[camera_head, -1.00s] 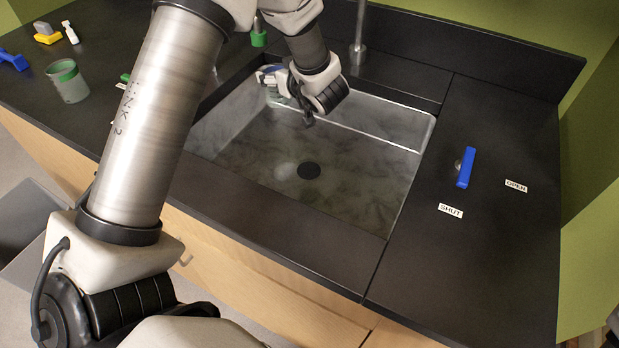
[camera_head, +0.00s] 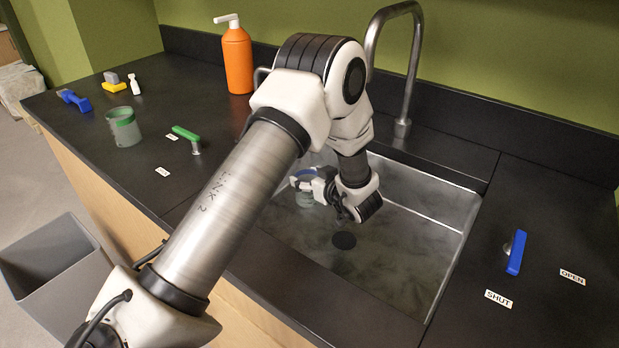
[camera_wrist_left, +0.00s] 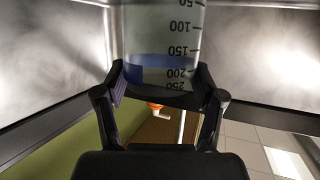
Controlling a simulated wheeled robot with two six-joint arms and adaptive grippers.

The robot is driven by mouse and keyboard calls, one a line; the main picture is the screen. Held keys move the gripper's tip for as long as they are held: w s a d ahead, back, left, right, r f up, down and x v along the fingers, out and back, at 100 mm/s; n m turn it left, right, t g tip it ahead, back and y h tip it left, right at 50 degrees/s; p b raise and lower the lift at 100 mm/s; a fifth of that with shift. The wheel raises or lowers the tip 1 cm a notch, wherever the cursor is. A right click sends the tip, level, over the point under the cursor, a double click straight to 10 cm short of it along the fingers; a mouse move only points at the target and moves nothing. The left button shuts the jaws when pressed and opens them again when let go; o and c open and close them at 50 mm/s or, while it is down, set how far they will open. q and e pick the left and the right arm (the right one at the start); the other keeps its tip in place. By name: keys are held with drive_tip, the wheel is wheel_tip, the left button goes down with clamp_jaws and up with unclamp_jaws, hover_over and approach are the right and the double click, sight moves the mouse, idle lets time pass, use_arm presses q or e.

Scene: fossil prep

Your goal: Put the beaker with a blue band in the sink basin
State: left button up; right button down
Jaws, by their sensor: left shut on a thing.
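The beaker with a blue band (camera_head: 306,199) is clear glass and is inside the sink basin (camera_head: 425,225), near its left back part. In the left wrist view the beaker (camera_wrist_left: 160,35) fills the top middle, with its blue band and upside-down scale marks facing me. My left gripper (camera_head: 312,184) reaches down into the basin and is shut on the beaker. In the left wrist view my gripper's fingers (camera_wrist_left: 160,83) press on both sides of it at the band. Whether the beaker touches the basin floor I cannot tell. My right gripper is not in view.
A green-banded beaker (camera_head: 124,127) and a green tap handle (camera_head: 187,134) stand left of the sink. An orange bottle (camera_head: 237,60) and the faucet (camera_head: 404,90) stand behind. A blue handle (camera_head: 516,252) is at right. A grey bin (camera_head: 60,275) stands below left.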

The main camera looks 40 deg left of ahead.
use_arm(q)
drive_tip(key=shift+f, duration=0.15)
drive_tip(key=o, duration=1.1)
drive_tip(key=shift+o, duration=0.2)
drive_tip(key=shift+r, duration=0.25)
drive_tip(key=v, duration=1.2)
drive_tip(key=shift+f, duration=0.1)
